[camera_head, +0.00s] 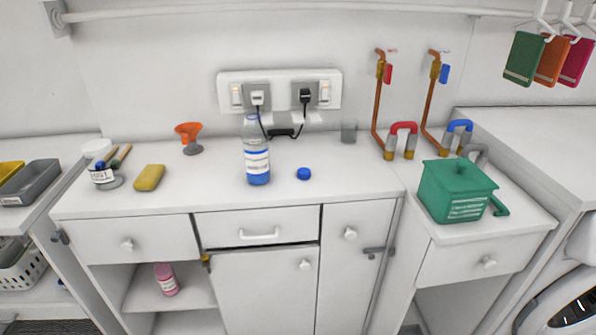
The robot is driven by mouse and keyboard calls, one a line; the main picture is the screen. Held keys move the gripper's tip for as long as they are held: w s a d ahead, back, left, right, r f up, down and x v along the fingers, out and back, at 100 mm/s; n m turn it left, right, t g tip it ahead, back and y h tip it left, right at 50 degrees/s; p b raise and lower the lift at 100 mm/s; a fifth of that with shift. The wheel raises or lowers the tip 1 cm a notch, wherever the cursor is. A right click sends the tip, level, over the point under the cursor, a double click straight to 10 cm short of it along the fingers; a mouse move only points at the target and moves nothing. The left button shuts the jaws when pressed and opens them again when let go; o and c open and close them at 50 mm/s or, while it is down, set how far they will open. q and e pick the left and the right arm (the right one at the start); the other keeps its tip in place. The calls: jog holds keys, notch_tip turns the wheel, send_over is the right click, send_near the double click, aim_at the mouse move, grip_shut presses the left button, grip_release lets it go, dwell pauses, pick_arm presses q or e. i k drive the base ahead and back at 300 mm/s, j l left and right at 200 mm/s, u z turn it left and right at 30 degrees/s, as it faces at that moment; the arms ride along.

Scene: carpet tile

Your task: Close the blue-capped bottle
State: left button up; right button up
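A clear bottle (257,153) with a white label and a blue lower part stands upright on the white counter. Its neck is uncapped. A small blue cap (303,173) lies on the counter to the right of the bottle, apart from it. Neither of my grippers shows in the head view.
A yellow sponge (149,177), an orange plunger-like item (188,136) and a cup with brushes (103,174) stand left of the bottle. A socket panel (279,92) with black cables is behind it. A green container (458,190) stands at right. The counter (340,187) right of the cap is clear.

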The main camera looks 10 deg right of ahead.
aim_at(255, 136)
jog(key=i+l, duration=0.75)
jog(key=l, duration=0.15)
jog(key=j+u, duration=0.05)
